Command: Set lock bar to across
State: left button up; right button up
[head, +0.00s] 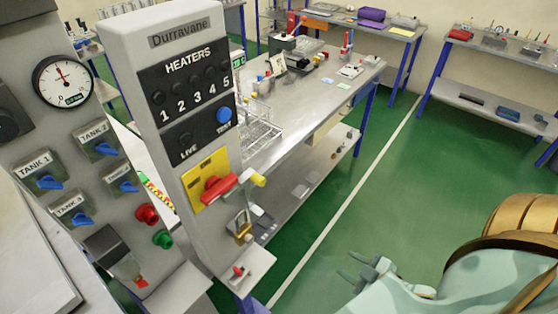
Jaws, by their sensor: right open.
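A grey panel labelled "Durravane" (167,60) stands at the left centre. On its yellow plate (203,172) is a red handle (218,188), tilted up to the right, with a yellow end piece (258,180) beside its right end. A brass-coloured padlock (242,232) hangs below it on the panel's lower right. I cannot tell for sure which of these parts is the lock bar. My right gripper (357,268) is open and empty over the green floor, to the right of the panel and apart from it. My left gripper is not in view.
A second grey panel (50,140) with blue tank valves, a gauge (64,80) and red and green buttons stands at the left. A small ledge (245,275) juts out below the padlock. A cluttered bench (300,125) stands behind. Open green floor (400,190) lies to the right.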

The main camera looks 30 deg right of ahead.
jog(key=w+a+r+n+t+y, duration=0.1)
jog(key=w+a+r+t+y, duration=0.25)
jog(key=r, duration=0.65)
jog(key=w+a+r+n+t+y, duration=0.1)
jog(key=w+a+r+t+y, duration=0.2)
jog(key=r, duration=0.7)
pick_arm(q)
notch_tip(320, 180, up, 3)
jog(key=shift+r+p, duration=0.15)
jog(key=shift+p, duration=1)
pick_arm(e)
jog(key=g+h, duration=0.1)
jog(key=h, duration=0.1)
send_near(264, 184)
jog(key=shift+y, duration=0.25)
jog(key=x, duration=0.9)
jog(key=shift+w, duration=0.35)
